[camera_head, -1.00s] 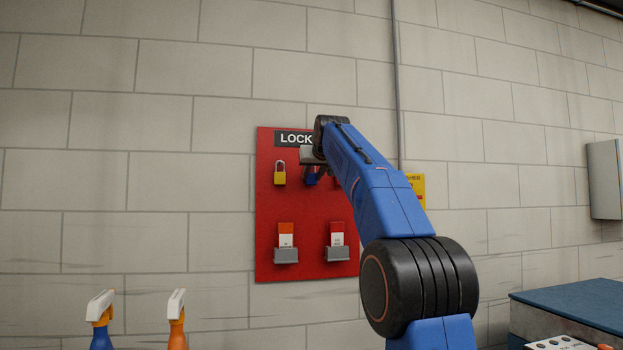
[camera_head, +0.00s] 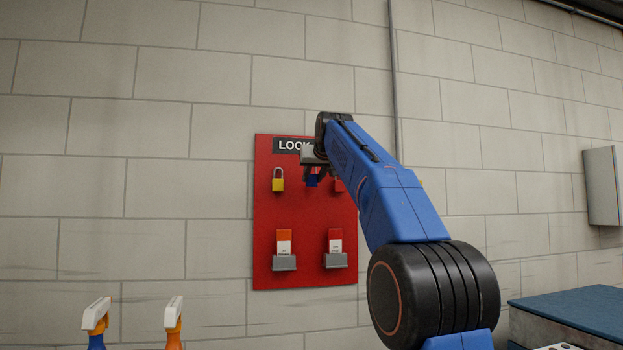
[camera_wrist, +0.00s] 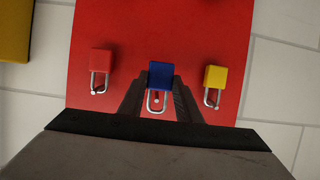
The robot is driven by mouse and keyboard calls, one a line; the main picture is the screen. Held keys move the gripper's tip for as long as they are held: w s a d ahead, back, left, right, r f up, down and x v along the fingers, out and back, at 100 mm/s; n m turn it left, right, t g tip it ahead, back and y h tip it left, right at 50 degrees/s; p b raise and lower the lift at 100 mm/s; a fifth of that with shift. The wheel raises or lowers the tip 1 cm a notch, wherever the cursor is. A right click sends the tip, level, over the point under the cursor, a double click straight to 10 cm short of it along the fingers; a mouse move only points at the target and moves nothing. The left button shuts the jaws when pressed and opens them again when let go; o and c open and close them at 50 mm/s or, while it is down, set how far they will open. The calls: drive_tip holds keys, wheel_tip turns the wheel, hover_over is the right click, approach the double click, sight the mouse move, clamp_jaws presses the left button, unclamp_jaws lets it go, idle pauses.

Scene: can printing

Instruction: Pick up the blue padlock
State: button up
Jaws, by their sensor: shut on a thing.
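The blue padlock (camera_wrist: 160,75) is between the two fingers of my gripper (camera_wrist: 158,98) in the wrist view, its silver shackle pointing down in that picture. My gripper is shut on its body. A small pale peg end shows inside the shackle loop; I cannot tell whether the shackle rests on it. In the head view, the blue padlock (camera_head: 311,182) shows partly below my gripper (camera_head: 313,168), in front of the red board (camera_head: 306,215).
A yellow padlock (camera_head: 278,180) and a red padlock (camera_wrist: 101,62) hang on either side, close to my fingers. Two grey holders with tags (camera_head: 284,262) (camera_head: 335,260) are lower on the board. Spray bottles (camera_head: 96,318) (camera_head: 174,320) stand lower left.

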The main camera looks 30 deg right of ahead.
drive_tip(key=s+a, duration=0.4)
drive_tip(key=s, duration=0.9)
drive_tip(key=shift+s, duration=0.35)
drive_tip(key=shift+d+f, duration=0.1)
